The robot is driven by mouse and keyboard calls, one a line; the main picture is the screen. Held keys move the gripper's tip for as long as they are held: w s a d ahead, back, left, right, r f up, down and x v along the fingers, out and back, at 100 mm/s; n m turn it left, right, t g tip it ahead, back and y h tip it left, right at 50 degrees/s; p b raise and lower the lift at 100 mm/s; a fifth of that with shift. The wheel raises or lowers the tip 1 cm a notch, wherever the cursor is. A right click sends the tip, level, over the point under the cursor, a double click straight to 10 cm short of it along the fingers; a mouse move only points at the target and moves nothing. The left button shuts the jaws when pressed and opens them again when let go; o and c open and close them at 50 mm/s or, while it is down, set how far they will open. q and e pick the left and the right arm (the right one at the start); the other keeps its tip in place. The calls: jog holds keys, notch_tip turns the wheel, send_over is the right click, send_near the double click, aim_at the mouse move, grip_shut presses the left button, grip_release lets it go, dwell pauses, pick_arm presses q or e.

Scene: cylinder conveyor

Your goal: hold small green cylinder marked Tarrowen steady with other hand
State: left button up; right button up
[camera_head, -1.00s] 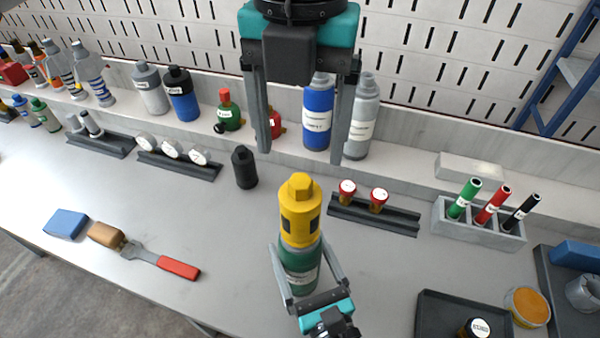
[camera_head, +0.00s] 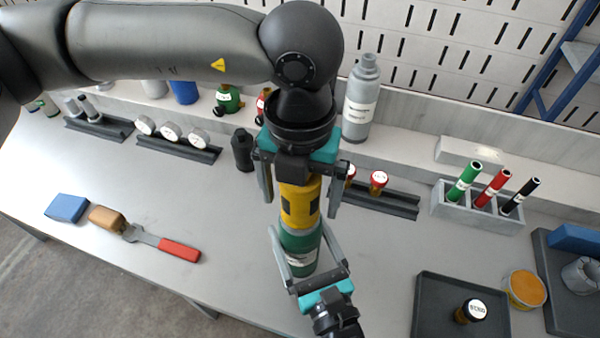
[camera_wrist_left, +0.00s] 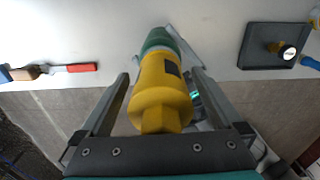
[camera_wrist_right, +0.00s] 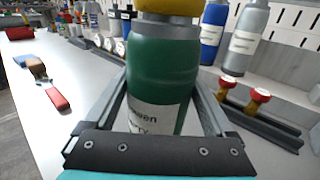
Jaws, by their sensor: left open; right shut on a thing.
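The small green cylinder (camera_head: 300,251) stands upright on the table with a yellow cap or valve piece (camera_head: 299,203) on top. Its white label shows partly in the right wrist view (camera_wrist_right: 152,117), ending in "wen". My right gripper (camera_head: 306,262) is shut on the cylinder's green body from the front. My left gripper (camera_head: 299,190) comes down from above, open, with one finger on each side of the yellow piece. In the left wrist view the yellow piece (camera_wrist_left: 160,92) sits between the open fingers, with gaps showing beside it.
A black fitting (camera_head: 243,150) stands left of the cylinder. A grey block holds green, red and black tubes (camera_head: 465,181). A dark tray (camera_head: 440,300) is at front right. A red-handled tool (camera_head: 180,250) lies left.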

pick_arm(q)
jog(key=shift+f, duration=0.25)
grip_shut()
dwell(1.3)
jog(key=m, duration=0.4)
jog(key=shift+m, duration=1)
